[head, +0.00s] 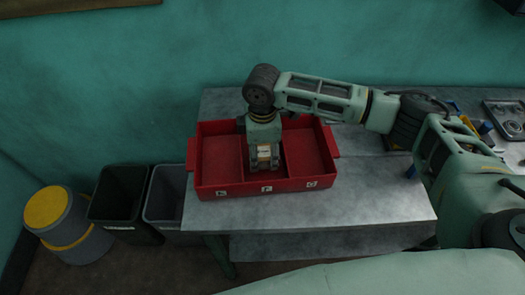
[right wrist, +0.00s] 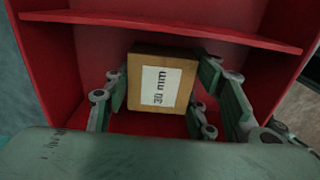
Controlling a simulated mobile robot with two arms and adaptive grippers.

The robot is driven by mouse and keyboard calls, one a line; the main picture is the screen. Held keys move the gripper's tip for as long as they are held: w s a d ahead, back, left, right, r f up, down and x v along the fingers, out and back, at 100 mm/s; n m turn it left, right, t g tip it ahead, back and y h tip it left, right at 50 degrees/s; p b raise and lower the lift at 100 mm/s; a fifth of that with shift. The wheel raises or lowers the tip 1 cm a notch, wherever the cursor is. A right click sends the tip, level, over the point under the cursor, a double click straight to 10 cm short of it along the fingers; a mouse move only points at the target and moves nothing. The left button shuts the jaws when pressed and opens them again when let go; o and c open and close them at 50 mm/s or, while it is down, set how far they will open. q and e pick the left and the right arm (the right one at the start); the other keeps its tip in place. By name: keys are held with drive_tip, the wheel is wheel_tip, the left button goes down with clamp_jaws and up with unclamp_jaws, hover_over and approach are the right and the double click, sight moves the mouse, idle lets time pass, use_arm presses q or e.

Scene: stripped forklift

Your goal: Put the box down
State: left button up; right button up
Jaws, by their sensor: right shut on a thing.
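A small brown box (right wrist: 161,82) with a white label reading "30 mm" is between the fingers of my right gripper (right wrist: 165,95). In the head view my right gripper (head: 264,160) reaches down into the middle compartment of a red tray (head: 220,190) and is shut on the box. The box shows only in part there, at the fingertips. The tray has three compartments, each with a small white label on the front. I cannot tell whether the box touches the tray floor. My left gripper is not in view.
The tray stands on a grey metal table (head: 380,200). Its left and right compartments look empty. Two bins, one black (head: 122,200) and one grey (head: 165,200), and a yellow-lidded container (head: 65,222) stand left of the table. Tools and a dark device (head: 505,118) lie at the right.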

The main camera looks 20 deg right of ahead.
sight(262, 152)
drive_tip(key=o, duration=0.9)
drive_tip(key=shift+f, duration=0.1)
drive_tip(key=o, duration=0.4)
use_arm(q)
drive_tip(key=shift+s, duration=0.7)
use_arm(e)
drive_tip(key=shift+o, duration=0.2)
use_arm(q)
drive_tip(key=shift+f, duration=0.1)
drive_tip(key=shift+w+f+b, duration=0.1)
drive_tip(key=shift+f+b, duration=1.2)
drive_tip(key=shift+b, duration=0.05)
use_arm(e)
wheel_tip(262, 152, up, 12)
drive_tip(key=shift+r, duration=0.2)
